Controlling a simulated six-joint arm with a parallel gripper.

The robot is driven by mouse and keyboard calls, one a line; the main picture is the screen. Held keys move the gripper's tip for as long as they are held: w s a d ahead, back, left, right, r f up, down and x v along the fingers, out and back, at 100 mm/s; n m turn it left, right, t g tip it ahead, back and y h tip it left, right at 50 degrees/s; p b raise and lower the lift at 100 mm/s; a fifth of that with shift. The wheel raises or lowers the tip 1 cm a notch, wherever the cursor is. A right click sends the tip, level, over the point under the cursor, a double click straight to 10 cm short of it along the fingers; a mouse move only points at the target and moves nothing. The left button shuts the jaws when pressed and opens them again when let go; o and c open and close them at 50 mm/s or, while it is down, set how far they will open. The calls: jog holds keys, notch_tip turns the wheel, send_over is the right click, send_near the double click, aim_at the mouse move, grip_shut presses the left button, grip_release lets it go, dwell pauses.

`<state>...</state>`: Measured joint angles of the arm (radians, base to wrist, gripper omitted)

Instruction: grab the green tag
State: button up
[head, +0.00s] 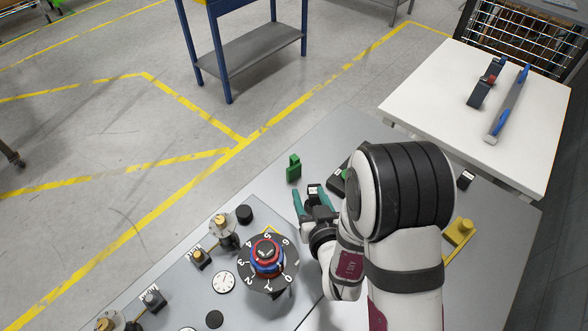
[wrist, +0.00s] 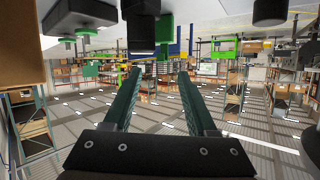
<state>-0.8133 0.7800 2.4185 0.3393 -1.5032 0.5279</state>
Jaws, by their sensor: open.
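The green tag (head: 293,170) stands upright on the grey tabletop (head: 240,190) near its far edge in the head view. It has a small raised tab. My gripper (head: 313,196) is open, to the lower right of the tag and apart from it. Its teal fingers also show in the wrist view (wrist: 156,82), spread with nothing held between them. Several green pieces appear near the top of the wrist view. I cannot tell which of them is the tag.
A numbered dial with a red and blue knob (head: 267,258) stands left of my arm. A white table (head: 430,105) stands beyond. The tabletop left of the tag is clear.

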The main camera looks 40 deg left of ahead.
aim_at(293, 155)
jog(key=w+a+r+n+g+y, duration=0.3)
jog(key=w+a+r+n+g, duration=0.25)
jog(key=w+a, duration=0.2)
jog(key=shift+n+h, duration=0.25)
jog(key=shift+h, duration=0.05)
jog(key=a+f, duration=0.1)
jog(key=f, duration=0.1)
jog(key=a+f, duration=0.2)
jog(key=f, duration=0.1)
jog(key=w+a+f, duration=0.1)
jog(key=a+f, duration=0.1)
jog(key=f, duration=0.1)
jog(key=shift+f, duration=0.15)
grip_shut()
dwell(0.5)
